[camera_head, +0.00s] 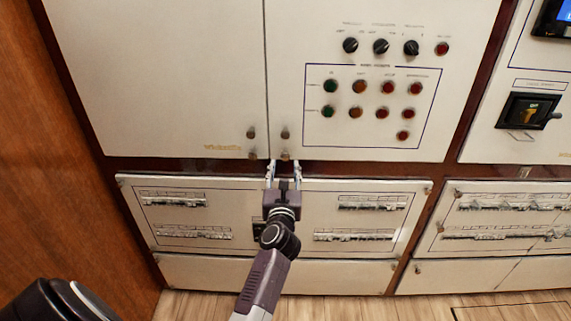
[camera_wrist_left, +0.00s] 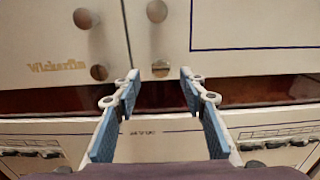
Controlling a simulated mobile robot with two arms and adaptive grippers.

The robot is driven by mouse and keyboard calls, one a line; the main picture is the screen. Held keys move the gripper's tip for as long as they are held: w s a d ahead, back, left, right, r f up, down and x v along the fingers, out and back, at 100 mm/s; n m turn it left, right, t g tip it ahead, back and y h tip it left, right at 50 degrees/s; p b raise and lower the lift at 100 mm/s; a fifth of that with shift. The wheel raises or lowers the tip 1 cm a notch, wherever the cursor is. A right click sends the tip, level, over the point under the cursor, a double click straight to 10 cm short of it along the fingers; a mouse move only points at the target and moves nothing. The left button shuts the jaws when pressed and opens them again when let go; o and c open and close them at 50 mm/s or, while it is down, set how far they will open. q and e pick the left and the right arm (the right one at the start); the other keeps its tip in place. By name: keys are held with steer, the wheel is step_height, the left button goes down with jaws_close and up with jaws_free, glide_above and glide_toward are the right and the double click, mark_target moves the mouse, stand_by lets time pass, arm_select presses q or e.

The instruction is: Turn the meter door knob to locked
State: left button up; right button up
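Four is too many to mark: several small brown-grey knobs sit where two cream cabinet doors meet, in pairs. On the right door are an upper knob (camera_head: 285,134) and a lower knob (camera_head: 285,155); the left door has an upper knob (camera_head: 251,132) and a lower knob (camera_head: 252,155). No readable label shows which is the meter door knob. My left gripper (camera_head: 284,167) is open and empty, pointing at the right door's lower knob, which shows between the fingertips in the left wrist view (camera_wrist_left: 160,68). Contact cannot be told. My right gripper is out of view.
The right door carries black selector switches (camera_head: 380,46) and red and green buttons (camera_head: 359,87). Below, a breaker panel (camera_head: 220,213) lies behind my left arm. A wooden wall (camera_head: 60,200) stands at the left.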

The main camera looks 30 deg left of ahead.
mark_target(285, 157)
arm_select(q)
steer(key=shift+x, duration=1.15)
steer(key=shift+w+a, duration=0.25)
steer(key=shift+w, duration=0.3)
steer(key=shift+r, duration=0.1)
jaws_close()
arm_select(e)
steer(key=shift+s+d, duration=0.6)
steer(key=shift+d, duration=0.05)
